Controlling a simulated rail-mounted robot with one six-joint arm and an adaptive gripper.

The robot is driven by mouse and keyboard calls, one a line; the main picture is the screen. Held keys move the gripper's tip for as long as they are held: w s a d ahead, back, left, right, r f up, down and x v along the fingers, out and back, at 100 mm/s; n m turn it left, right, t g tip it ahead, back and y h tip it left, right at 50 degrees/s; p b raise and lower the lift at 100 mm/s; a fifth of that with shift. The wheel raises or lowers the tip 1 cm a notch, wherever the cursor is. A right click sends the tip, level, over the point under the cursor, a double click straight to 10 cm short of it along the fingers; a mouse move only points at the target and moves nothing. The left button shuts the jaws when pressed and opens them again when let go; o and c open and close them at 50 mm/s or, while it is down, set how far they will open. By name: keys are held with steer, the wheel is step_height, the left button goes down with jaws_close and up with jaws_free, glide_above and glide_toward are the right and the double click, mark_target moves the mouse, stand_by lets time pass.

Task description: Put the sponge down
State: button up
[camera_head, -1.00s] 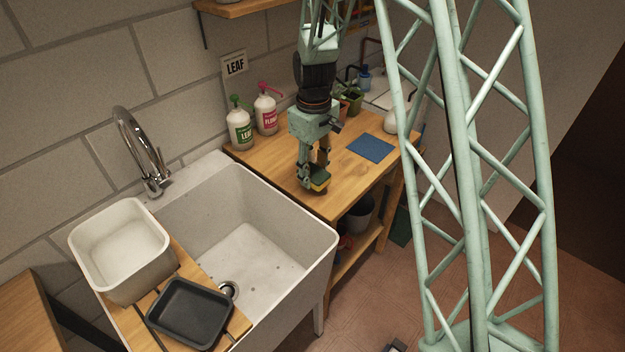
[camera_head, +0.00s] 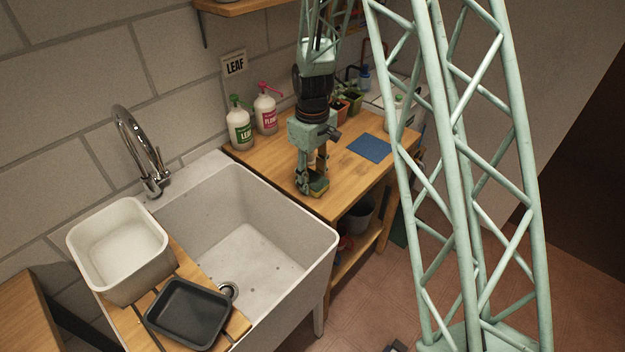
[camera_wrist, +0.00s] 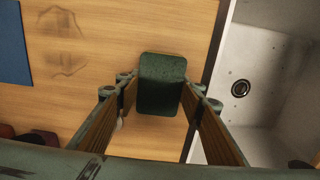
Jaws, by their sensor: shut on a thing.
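My gripper (camera_head: 313,187) is shut on a small sponge (camera_head: 319,188) with a dark green face and a yellow layer. The gripper points down over the front edge area of the wooden worktop (camera_head: 340,180), beside the sink. In the wrist view the sponge's green face (camera_wrist: 161,84) lies between the two fingers (camera_wrist: 160,100), with bare wood around it. I cannot tell whether the sponge touches the wood or hangs just above it.
A white sink (camera_head: 250,250) with a tap (camera_head: 146,150) is to the left. Two pump bottles, one green-labelled (camera_head: 240,128) and one pink-labelled (camera_head: 266,110), stand by the wall. A blue mat (camera_head: 369,148) lies to the right. A grey tray (camera_head: 187,312) and pale basin (camera_head: 118,250) are at left.

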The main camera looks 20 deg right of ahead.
mark_target(312, 179)
steer(key=shift+f, duration=0.15)
steer(key=o, duration=1.1)
steer(key=shift+c, duration=0.2)
step_height(312, 179, up, 12)
steer(key=p, duration=0.1)
steer(key=shift+r+p, duration=0.2)
steer(key=shift+p, duration=0.2)
